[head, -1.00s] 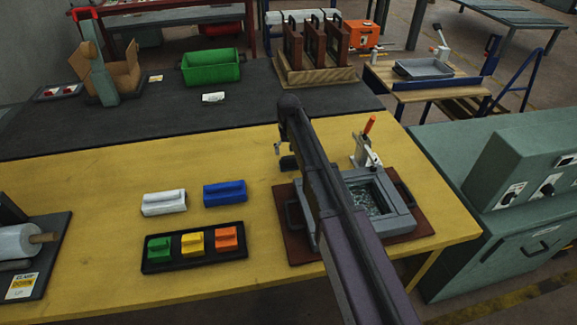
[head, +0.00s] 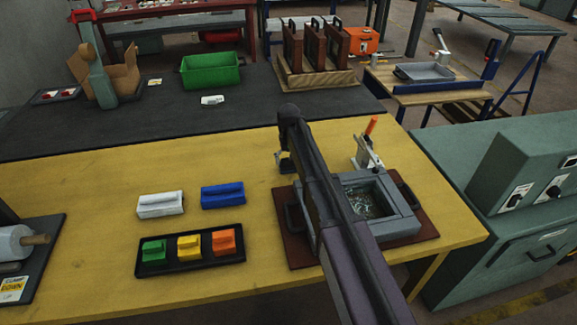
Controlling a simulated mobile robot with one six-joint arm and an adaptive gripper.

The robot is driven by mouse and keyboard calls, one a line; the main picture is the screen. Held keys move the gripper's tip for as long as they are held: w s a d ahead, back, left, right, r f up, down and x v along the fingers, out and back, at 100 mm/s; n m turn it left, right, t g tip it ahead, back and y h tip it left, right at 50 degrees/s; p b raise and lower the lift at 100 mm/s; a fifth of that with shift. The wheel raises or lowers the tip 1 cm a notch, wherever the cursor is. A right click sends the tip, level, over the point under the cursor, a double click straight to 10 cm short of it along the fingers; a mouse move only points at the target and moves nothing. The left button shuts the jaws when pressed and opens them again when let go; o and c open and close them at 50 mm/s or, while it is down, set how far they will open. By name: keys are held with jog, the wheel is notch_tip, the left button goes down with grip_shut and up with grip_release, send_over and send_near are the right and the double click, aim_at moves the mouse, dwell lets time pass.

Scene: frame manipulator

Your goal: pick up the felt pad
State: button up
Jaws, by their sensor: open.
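A white block with a raised grip (head: 160,205) and a blue block of the same shape (head: 223,196) lie side by side on the yellow table (head: 80,190). Below them a black tray (head: 190,267) holds a green (head: 153,248), a yellow (head: 189,246) and an orange (head: 224,241) piece with grips. I cannot tell which of these is the felt pad. My gripper (head: 284,164) is open and points down, right of the blue block and apart from it. My arm partly hides it, and nothing shows between its fingers.
A roll holder (head: 20,243) is at left. A green bin (head: 210,70) and wooden rack (head: 318,78) stand farther back. The table's left middle is clear.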

jog(key=c, duration=1.1)
jog(key=shift+r, duration=0.2)
notch_tip(320, 180, up, 10)
jog(key=p, duration=1)
jog(key=shift+f, duration=0.2)
jog(key=o, duration=0.8)
jog(key=shift+c, duration=0.2)
jog(key=c, duration=0.5)
